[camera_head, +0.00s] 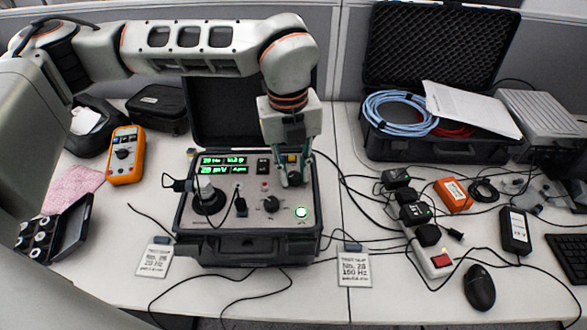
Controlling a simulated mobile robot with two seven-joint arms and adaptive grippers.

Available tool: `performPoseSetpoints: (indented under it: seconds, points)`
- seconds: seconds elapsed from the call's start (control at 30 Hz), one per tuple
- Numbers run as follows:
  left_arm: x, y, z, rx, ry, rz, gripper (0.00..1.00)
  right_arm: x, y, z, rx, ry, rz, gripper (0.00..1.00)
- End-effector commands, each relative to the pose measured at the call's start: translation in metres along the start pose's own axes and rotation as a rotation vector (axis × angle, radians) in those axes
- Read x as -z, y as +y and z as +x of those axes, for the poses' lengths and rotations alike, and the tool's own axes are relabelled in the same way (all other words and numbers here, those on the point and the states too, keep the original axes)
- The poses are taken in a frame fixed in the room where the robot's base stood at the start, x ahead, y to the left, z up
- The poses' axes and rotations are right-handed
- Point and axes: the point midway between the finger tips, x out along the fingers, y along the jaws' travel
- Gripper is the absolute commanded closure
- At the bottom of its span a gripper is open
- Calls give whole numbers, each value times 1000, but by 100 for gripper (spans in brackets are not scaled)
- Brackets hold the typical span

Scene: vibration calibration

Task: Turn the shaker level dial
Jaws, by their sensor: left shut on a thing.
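The calibrator case (247,250) stands open on the desk with its control panel facing up. Its green display (222,164) is lit, with a round black shaker mount (208,201) below it on the left. A small black dial (270,203) is uncovered near the panel's middle right. My left gripper (293,178) reaches down from above onto the panel's upper right and is shut on a dial there, mostly hidden by the fingers. The labels are too small to read. My right gripper is out of view.
An orange multimeter (125,155) and a small open case (55,232) lie left. Loose cables and two paper cards (355,266) lie in front. A power strip (432,258), a mouse (479,287) and a large open case (395,146) with coiled cable are right.

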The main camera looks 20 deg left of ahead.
Motion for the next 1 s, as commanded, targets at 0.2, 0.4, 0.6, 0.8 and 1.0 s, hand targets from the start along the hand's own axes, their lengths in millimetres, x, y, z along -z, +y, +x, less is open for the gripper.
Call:
performPoseSetpoints:
  seconds: [0.2, 0.4, 0.6, 0.8, 1.0]
  points:
    - [0, 0, 0, 0, -8, -167, 100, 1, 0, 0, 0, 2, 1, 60]
    - [0, 0, 0, 0, -15, -278, 100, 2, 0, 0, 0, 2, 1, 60]
    - [0, -1, 0, 0, -18, -340, 100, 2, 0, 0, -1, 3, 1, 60]
    - [1, 0, 0, 0, -19, -363, 100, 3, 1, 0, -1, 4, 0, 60]
    - [1, 0, 0, 0, -19, -364, 100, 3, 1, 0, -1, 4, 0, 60]
